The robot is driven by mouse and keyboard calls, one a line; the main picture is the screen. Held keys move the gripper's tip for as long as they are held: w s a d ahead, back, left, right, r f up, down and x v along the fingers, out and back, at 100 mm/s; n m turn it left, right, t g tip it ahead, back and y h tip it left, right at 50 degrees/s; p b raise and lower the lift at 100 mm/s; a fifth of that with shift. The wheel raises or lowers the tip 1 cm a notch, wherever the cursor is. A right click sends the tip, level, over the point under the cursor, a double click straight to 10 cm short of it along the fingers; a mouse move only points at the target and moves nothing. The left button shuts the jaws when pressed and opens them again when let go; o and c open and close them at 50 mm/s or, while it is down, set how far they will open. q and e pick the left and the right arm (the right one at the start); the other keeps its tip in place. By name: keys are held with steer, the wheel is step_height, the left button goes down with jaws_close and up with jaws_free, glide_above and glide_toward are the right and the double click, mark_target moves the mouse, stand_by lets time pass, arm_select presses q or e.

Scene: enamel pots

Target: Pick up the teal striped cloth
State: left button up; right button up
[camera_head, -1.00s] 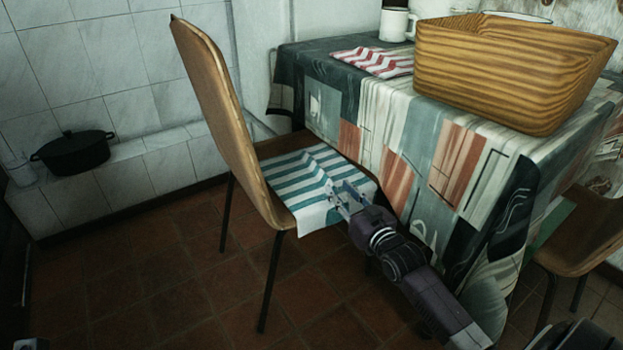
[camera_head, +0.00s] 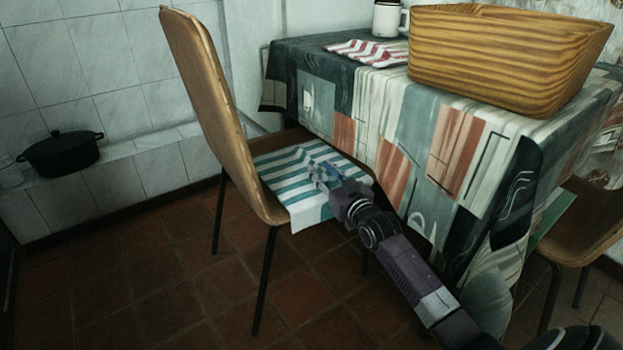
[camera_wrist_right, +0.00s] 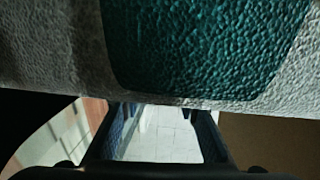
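The teal and white striped cloth (camera_head: 282,178) lies on the seat of the chair, with a raised fold and its front end hanging over the seat edge. My right gripper (camera_head: 318,174) is over the cloth's right part, close to or touching the fold. In the right wrist view the cloth (camera_wrist_right: 205,45) fills the top, very close, with a wide teal stripe. There the two fingers of the right gripper (camera_wrist_right: 165,125) stand apart with a gap between them; the cloth hides their tips. My left gripper is not in view.
The wooden chair (camera_head: 205,105) has a tall backrest left of the cloth. The table (camera_head: 400,135), with a patterned tablecloth, overhangs the seat's far right. On it are a wooden basket (camera_head: 505,60), a red striped cloth (camera_head: 370,52) and a white mug (camera_head: 388,20). A black pot (camera_head: 60,153) stands left.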

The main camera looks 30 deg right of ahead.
jaws_close()
steer(key=shift+s+r, duration=0.1)
stand_by(0.3)
